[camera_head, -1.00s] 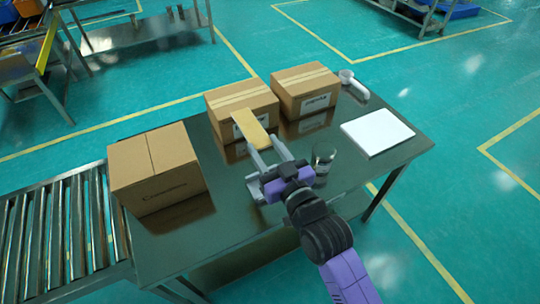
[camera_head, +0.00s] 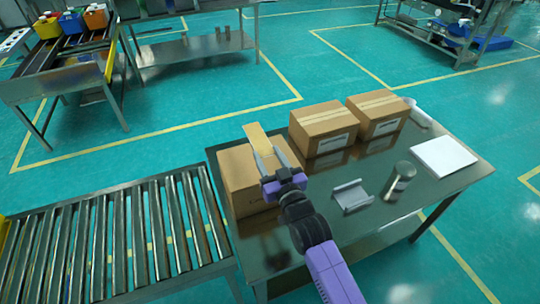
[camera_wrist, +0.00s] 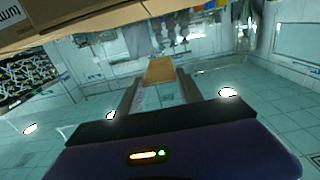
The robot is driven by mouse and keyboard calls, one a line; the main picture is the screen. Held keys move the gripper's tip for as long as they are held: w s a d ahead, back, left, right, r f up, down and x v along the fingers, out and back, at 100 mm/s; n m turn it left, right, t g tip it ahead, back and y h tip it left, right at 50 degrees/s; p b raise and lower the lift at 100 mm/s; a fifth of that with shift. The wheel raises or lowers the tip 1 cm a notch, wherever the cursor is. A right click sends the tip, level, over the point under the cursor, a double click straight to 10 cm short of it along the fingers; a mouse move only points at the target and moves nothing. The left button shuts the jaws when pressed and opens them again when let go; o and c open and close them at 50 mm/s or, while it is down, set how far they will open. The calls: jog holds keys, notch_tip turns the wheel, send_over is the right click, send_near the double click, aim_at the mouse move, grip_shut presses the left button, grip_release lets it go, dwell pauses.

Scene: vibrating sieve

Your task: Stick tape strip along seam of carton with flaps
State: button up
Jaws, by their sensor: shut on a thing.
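The tan tape strip (camera_head: 256,136) is in my gripper (camera_head: 266,152), held by one end between the two fingers, with its free end pointing away from me. It also shows between the fingers in the wrist view (camera_wrist: 160,70). The carton with flaps (camera_head: 238,185) stands at the left end of the steel table, and my gripper and the strip are over its top right part, hiding some of its top and seam. Whether the strip touches the carton I cannot tell. In the wrist view a brown carton surface (camera_wrist: 62,22) fills the upper left.
Two taped cartons (camera_head: 324,128) (camera_head: 378,112) stand at the table's back. A grey bracket-like holder (camera_head: 351,196), a jar (camera_head: 400,177), a white pad (camera_head: 444,157) and a white cylinder (camera_head: 418,115) lie to the right. A roller conveyor (camera_head: 125,240) adjoins the table's left.

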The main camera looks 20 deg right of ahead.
notch_tip(320, 180, down, 8)
jog(key=b, duration=0.6)
jog(key=shift+a+r, duration=0.15)
jog(key=shift+r, duration=0.1)
dwell(0.7)
jog(key=o, duration=1.4)
jog(key=shift+c, duration=0.2)
jog(key=shift+r, duration=0.15)
notch_tip(320, 180, up, 8)
jog(key=p, duration=0.6)
